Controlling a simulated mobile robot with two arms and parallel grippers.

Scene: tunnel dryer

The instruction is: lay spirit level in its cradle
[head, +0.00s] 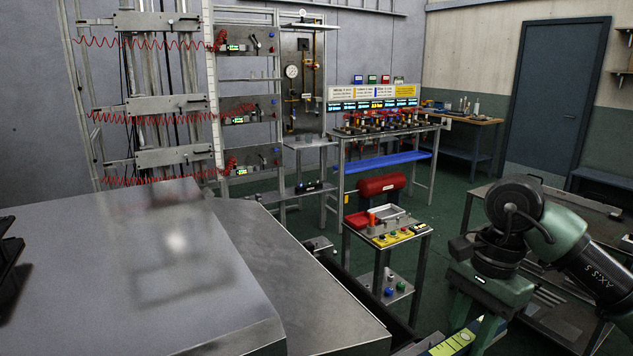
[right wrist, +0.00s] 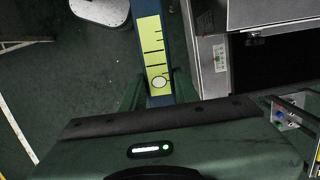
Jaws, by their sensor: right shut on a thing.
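My right gripper (head: 474,334) hangs at the lower right of the head view, pointing down. It is shut on the spirit level, a bar with a yellow-green marked face (head: 452,345), cut off by the bottom edge. In the right wrist view the spirit level (right wrist: 153,45) runs up from between my green fingers (right wrist: 158,98). It shows a dark blue edge, black scale lines and a round pale spot. I cannot pick out the cradle in either view. My left gripper does not show clearly.
A large grey metal housing (head: 130,270) fills the lower left. A steel table (head: 570,207) is behind my right arm. Green floor (head: 450,215) is open between them.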

